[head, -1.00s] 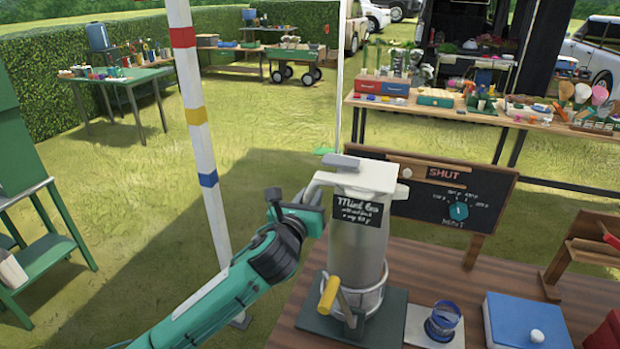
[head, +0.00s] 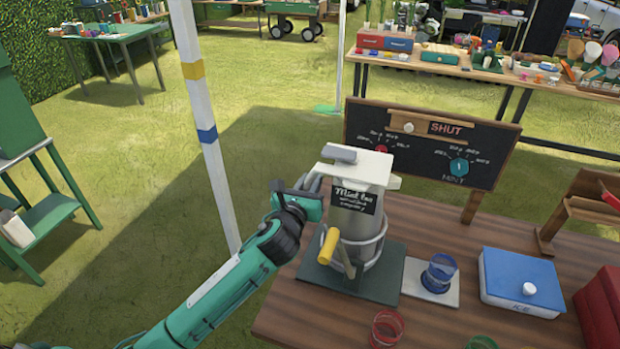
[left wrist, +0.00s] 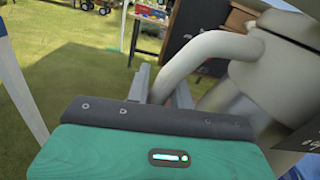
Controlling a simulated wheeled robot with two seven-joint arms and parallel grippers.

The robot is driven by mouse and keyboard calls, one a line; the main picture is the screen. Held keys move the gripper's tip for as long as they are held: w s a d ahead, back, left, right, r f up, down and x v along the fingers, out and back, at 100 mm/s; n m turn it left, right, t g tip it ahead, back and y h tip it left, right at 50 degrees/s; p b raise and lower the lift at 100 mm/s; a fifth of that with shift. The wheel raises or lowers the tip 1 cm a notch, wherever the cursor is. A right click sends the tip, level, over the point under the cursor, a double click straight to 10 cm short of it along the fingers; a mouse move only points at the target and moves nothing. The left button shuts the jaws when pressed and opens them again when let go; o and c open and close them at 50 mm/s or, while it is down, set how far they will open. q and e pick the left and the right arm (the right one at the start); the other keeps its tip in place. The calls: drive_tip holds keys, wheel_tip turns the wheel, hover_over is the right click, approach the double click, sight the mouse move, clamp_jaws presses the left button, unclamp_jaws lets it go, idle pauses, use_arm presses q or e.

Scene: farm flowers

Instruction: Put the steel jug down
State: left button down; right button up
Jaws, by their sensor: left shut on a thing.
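The steel jug (head: 350,212) is upright, with a pale lid and a dark "Mint tea" label. Its lower part is inside a wire ring holder (head: 372,257) with a yellow handle, on a dark green base (head: 385,285). I cannot tell whether its bottom touches the base. My left gripper (head: 308,197) is shut on the jug's handle at its left side. In the left wrist view the grey fingers (left wrist: 160,85) are at the curved handle (left wrist: 190,50), with the jug body (left wrist: 265,75) to the right. My right gripper is not in view.
Right of the base stand a blue glass (head: 440,272) on a white tile and a blue box (head: 518,275) with a white knob. A red glass (head: 387,327) is near the front. A chalkboard (head: 432,150) stands behind the jug. A striped pole (head: 205,130) rises left of my gripper.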

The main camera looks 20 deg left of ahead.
use_arm(q)
drive_tip(key=shift+r, duration=0.25)
drive_tip(key=c, duration=1.4)
unclamp_jaws()
drive_tip(key=shift+f, duration=0.25)
drive_tip(key=shift+o, duration=0.8)
drive_tip(key=shift+r, duration=0.1)
drive_tip(key=s+b, duration=0.1)
drive_tip(key=s, duration=1.1)
drive_tip(key=shift+a+b, duration=0.25)
drive_tip(key=shift+b, duration=0.15)
